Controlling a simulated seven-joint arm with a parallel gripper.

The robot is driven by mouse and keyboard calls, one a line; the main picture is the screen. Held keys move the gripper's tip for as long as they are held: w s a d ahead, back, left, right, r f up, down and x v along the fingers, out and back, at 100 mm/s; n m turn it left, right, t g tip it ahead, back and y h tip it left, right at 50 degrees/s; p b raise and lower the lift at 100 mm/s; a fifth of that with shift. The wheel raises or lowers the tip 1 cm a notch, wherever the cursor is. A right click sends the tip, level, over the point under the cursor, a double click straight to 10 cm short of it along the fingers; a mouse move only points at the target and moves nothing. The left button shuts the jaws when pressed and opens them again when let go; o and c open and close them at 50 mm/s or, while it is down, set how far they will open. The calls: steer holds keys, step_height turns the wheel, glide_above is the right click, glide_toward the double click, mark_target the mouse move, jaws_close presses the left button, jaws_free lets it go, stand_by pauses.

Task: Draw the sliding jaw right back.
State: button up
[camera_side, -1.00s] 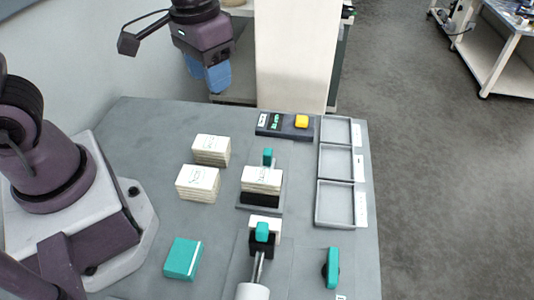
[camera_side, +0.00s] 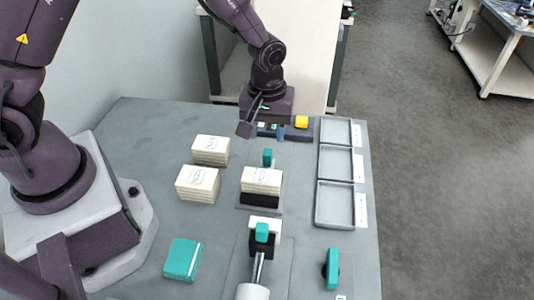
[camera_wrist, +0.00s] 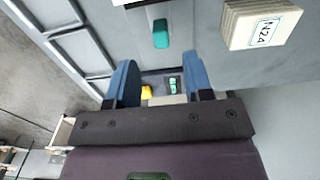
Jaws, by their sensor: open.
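The sliding jaw appears to be the black block with a pale pad and a teal grip (camera_side: 262,233), on a metal rod from a white cylinder (camera_side: 254,291). Beyond it, a stack of pale cards (camera_side: 261,178) rests on a black block (camera_side: 260,199), apart from the jaw. A second teal grip (camera_side: 267,156) stands behind that stack; a teal grip also shows in the wrist view (camera_wrist: 161,33). My gripper (camera_side: 271,131) is at the far end of the bench, well away from the jaw. Its blue fingers (camera_wrist: 160,72) are apart and empty.
A panel with a green display (camera_wrist: 173,85) and yellow button (camera_side: 301,122) lies by my gripper. Open grey trays (camera_side: 335,205) line the right edge. Card stacks (camera_side: 197,184) and (camera_side: 211,150), a teal box (camera_side: 183,259) and a teal knob (camera_side: 332,268) stand around the jaw.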

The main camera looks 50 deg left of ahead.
mark_target(267, 154)
step_height(267, 154, down, 8)
steer(key=shift+r, duration=0.2)
jaws_close()
